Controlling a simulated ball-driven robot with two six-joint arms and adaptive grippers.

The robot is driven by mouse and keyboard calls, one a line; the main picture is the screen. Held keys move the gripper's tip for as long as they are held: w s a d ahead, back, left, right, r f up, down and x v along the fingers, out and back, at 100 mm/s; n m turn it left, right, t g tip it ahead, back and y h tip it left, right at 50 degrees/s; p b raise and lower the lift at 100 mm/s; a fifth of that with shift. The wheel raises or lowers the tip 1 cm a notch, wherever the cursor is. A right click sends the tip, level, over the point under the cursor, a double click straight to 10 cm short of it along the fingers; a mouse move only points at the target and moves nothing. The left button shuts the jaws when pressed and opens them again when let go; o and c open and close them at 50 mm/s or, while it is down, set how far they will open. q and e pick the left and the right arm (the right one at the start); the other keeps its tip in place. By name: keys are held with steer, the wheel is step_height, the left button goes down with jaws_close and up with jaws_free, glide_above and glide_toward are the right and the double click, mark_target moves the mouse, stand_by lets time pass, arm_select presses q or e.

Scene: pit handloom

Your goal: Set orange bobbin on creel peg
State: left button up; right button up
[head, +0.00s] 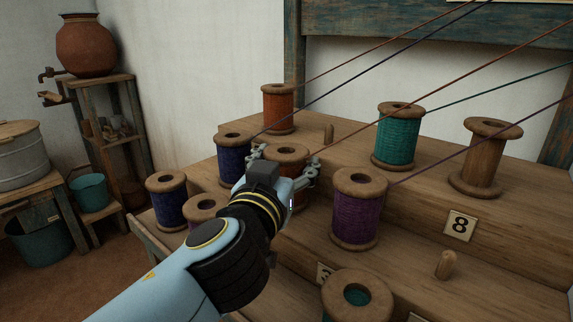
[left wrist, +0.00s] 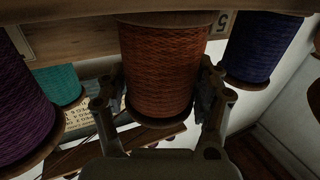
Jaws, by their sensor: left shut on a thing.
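The orange bobbin (left wrist: 163,70), wound with rust-orange thread between wooden flanges, is between the two fingers of my left gripper (left wrist: 160,97) in the left wrist view. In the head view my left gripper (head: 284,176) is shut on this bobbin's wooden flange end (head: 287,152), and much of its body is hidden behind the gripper. I cannot tell whether it stands on a peg. A bare creel peg (head: 329,134) stands on the upper step behind it, and another bare peg (head: 446,264) stands on a lower step. My right gripper is not in view.
Close around stand a blue bobbin (head: 233,160), a purple bobbin (head: 357,212), a second orange bobbin (head: 278,110) and a teal bobbin (head: 398,140). An empty wooden spool (head: 484,158) stands at right. Taut threads cross overhead to the upper right.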

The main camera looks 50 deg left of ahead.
arm_select(q)
steer(key=o, duration=1.4)
steer(key=shift+c, duration=0.2)
steer(key=shift+o, duration=0.4)
step_height(320, 180, up, 7)
steer(key=p, duration=0.5)
